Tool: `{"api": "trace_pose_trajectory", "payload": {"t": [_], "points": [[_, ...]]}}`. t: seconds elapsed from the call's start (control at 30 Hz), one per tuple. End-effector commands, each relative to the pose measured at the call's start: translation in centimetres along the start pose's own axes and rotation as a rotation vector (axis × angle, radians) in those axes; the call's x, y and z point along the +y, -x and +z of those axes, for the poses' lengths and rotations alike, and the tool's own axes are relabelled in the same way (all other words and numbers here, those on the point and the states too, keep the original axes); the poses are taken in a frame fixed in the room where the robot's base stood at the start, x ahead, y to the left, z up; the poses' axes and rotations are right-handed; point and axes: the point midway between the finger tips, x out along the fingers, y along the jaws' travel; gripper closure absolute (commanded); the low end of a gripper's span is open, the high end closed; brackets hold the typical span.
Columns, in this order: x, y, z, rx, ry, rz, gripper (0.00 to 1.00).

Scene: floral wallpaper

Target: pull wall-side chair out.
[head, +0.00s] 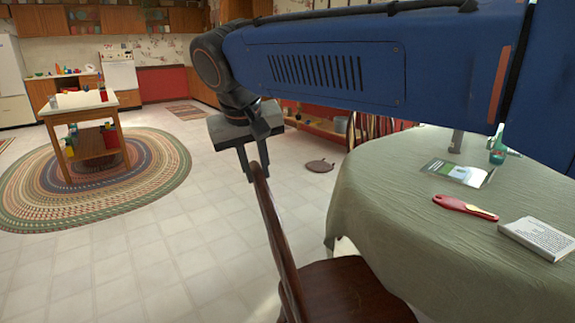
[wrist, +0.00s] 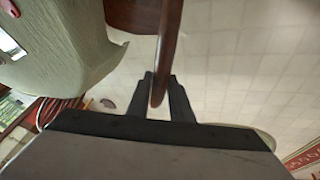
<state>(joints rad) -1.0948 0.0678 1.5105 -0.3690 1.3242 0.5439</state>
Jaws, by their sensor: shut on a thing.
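A dark brown wooden chair (head: 345,291) stands at the left side of the table with the green cloth (head: 400,200). Its back is toward the open floor and its seat is partly beside the cloth's edge. My gripper (head: 250,172) is shut on the top of the chair's back. In the wrist view the chair's back rail (wrist: 168,50) runs between the two dark fingers of my gripper (wrist: 165,92). The chair's legs are mostly hidden.
A red-handled brush (head: 462,207), a booklet (head: 458,172) and a white book (head: 540,236) lie on the table. A round brown object (head: 320,165) lies on the floor. A small wooden table (head: 82,115) stands on a braided rug (head: 165,165). Tiled floor left of the chair is clear.

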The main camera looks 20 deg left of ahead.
Motion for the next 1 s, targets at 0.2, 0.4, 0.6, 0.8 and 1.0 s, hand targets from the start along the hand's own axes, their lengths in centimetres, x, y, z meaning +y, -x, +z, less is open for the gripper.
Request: {"api": "trace_pose_trajectory", "payload": {"t": [0.2,0.4,0.6,0.8,1.0], "points": [[-2.9,0.5,-0.2,0.001,0.002,-0.002,1.0],[-3.7,0.7,-0.3,0.001,0.001,-0.002,1.0],[-3.7,0.7,-0.3,0.001,0.0,-0.001,1.0],[-3.6,0.7,-0.3,0.001,0.0,-0.001,0.62],[-3.6,0.7,-0.3,0.001,0.0,0.0,0.62]]}}
